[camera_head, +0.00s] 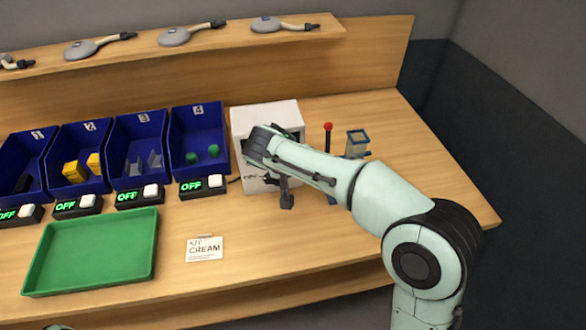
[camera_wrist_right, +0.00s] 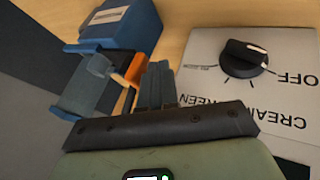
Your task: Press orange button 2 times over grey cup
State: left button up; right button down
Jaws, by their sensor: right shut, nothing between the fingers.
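My right gripper (camera_head: 286,198) is in front of the white box at the back of the table. In the right wrist view its fingers (camera_wrist_right: 158,82) are shut and empty. An orange part (camera_wrist_right: 137,70), which may be the orange button, shows just left of the fingertips, beside a blue device (camera_wrist_right: 120,25). I cannot tell whether the fingers touch it. No grey cup can be clearly made out in either view.
The white box (camera_head: 266,115) has a black knob (camera_wrist_right: 243,60) and lettering. Blue bins (camera_head: 197,140) with switch boxes stand left. A green tray (camera_head: 92,250) and a card (camera_head: 204,248) lie in front. A red-topped stick (camera_head: 328,127) and blue-framed stand (camera_head: 357,142) are behind my arm.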

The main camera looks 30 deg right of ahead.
jog(key=shift+d, duration=0.25)
jog(key=d+b, duration=0.1)
jog(key=d, duration=0.1)
jog(key=s+d, duration=0.1)
jog(key=d, duration=0.1)
jog(key=shift+s+d+f+b, duration=0.1)
jog(key=shift+s+d+b, duration=0.1)
jog(key=shift+d+b, duration=0.2)
pick_arm(q)
jog(key=shift+s+a+f, duration=0.1)
jog(key=shift+s+f, duration=0.1)
jog(key=shift+f, duration=0.25)
jog(key=shift+s+f, duration=0.2)
jog(key=shift+f, duration=0.25)
pick_arm(e)
jog(key=shift+d, duration=0.15)
pick_arm(q)
jog(key=shift+a, duration=0.1)
